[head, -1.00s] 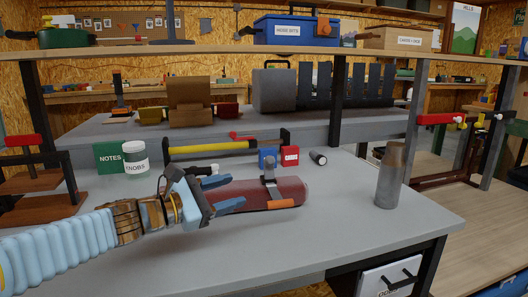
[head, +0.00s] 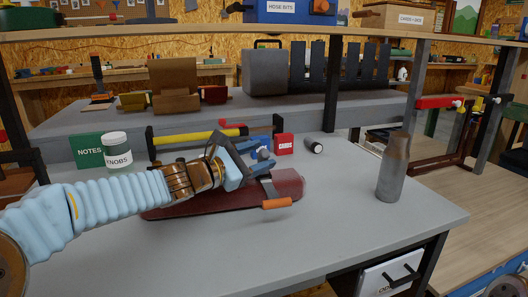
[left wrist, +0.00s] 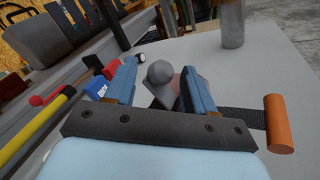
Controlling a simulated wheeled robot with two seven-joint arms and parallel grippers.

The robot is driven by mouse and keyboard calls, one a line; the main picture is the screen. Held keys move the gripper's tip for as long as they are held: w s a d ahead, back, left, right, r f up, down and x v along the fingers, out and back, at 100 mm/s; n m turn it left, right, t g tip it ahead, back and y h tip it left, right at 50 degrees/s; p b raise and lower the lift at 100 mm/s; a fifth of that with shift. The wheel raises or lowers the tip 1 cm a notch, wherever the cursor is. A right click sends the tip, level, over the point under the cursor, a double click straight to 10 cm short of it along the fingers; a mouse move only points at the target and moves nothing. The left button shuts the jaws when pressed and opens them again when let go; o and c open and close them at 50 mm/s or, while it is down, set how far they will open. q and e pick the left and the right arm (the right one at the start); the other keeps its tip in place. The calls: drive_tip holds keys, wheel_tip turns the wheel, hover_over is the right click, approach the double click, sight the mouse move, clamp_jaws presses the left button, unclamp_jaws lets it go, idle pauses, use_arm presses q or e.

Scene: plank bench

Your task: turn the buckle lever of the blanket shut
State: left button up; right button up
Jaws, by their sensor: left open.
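The blanket (head: 287,184) is a dark red roll lying on the grey bench, partly covered by my left arm. Its buckle lever, grey with a round knob (left wrist: 159,72), stands up between my left gripper's fingers in the left wrist view. My left gripper (head: 268,158) is over the right part of the roll; its blue fingers (left wrist: 160,85) are apart, one on each side of the knob. I cannot tell whether either finger touches it. The lever's lower part and the buckle are mostly hidden. An orange grip (head: 276,204) on a dark strap lies at the roll's near side.
Behind the roll are a yellow bar (head: 185,138), a red box (head: 284,146) and a small dark torch (head: 314,146). A green notes box (head: 87,151) and white jar (head: 117,152) stand left. A grey bottle (head: 393,167) stands right. The front bench is clear.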

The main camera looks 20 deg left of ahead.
use_arm(q)
drive_tip(key=shift+x, duration=1.05)
drive_tip(key=shift+c, duration=0.3)
